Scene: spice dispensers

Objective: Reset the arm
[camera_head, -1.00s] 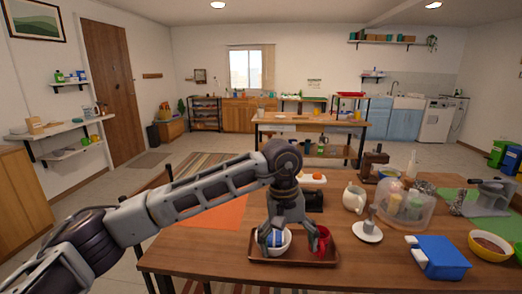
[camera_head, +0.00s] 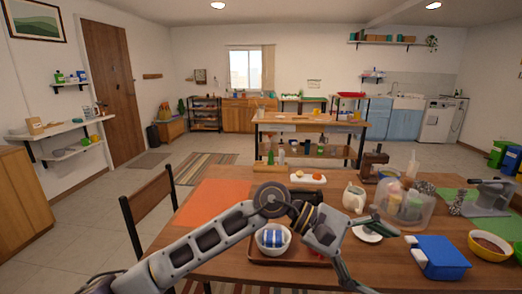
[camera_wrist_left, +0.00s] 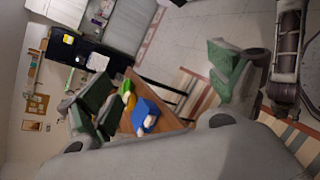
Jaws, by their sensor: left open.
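My left gripper (camera_head: 376,258) is open and empty above the right-hand part of the wooden table, its fingers spread toward the right. In the left wrist view its green-grey fingers (camera_wrist_left: 160,90) stand wide apart with nothing between them. A white bowl (camera_head: 273,251) with a blue-and-white striped item (camera_head: 271,238) in it sits on the brown tray (camera_head: 262,261), beneath and beside my left arm. The arm and gripper hide the right part of the tray. My right gripper is not in view.
A blue box (camera_head: 440,257) and a yellow bowl (camera_head: 491,244) stand on the table (camera_head: 215,272) right of the gripper. A white saucer (camera_head: 368,236), a cream jug (camera_head: 354,198) and a clear dome (camera_head: 406,203) are close behind it. A chair (camera_head: 150,211) stands at the left.

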